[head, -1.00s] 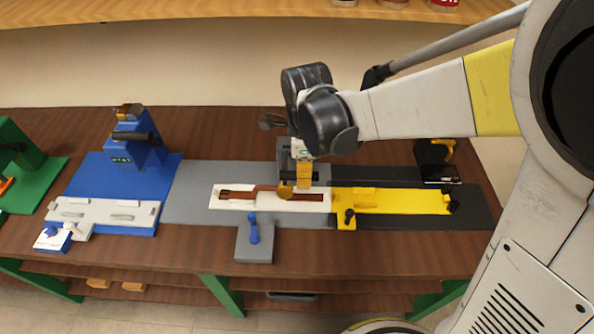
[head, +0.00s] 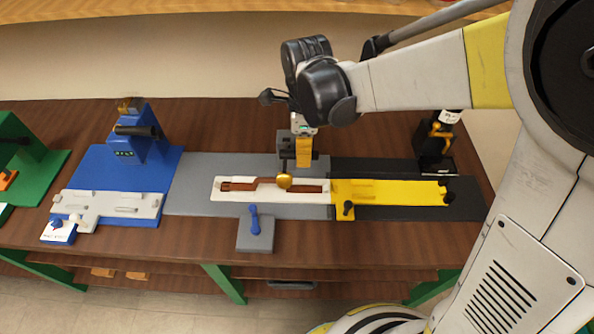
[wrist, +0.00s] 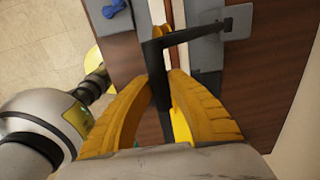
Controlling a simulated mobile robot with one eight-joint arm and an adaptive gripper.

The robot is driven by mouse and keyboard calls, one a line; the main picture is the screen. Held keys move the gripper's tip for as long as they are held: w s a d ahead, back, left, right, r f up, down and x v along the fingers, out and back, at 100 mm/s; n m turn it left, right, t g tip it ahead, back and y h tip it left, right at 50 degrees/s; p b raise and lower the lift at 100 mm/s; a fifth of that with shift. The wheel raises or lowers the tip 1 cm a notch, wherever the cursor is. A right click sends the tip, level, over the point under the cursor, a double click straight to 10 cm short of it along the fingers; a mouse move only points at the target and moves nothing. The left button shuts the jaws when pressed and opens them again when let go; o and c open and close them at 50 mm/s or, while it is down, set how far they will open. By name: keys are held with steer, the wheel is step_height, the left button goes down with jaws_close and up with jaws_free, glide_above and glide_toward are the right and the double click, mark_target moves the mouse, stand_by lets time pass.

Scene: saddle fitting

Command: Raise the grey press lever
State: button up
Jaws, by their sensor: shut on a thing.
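The grey press (head: 291,138) stands at the back of the grey base plate (head: 195,190) in the head view. My gripper (head: 304,160) is right in front of it, pointing down, its yellow fingers over the white tray. In the wrist view my gripper (wrist: 170,85) is shut on the dark press lever (wrist: 160,75), whose bar bends off to the right toward a grey plate (wrist: 236,20). In the head view the lever is mostly hidden by my fingers. A gold ball-shaped part (head: 285,182) shows just below it, over the tray.
The white tray (head: 225,196) holds a brown strip, and a yellow fixture (head: 390,190) adjoins it on the right. A blue handle (head: 254,220) stands in front. A blue station (head: 140,155) is at left, a dark stand (head: 436,150) at right. The bare wooden front edge is clear.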

steer(key=w+r+p, duration=0.1)
steer(key=w+r, duration=0.1)
steer(key=r, duration=0.1)
steer(key=shift+w+d, duration=0.1)
steer(key=shift+w, duration=0.25)
stand_by(0.3)
steer(key=shift+o, duration=0.4)
steer(key=shift+f, duration=0.1)
steer(key=o, duration=0.6)
steer(key=shift+w, duration=0.1)
steer(key=shift+o, duration=1)
steer(key=shift+w+d+f, duration=0.1)
steer(key=shift+w, duration=0.05)
steer(key=shift+r, duration=0.2)
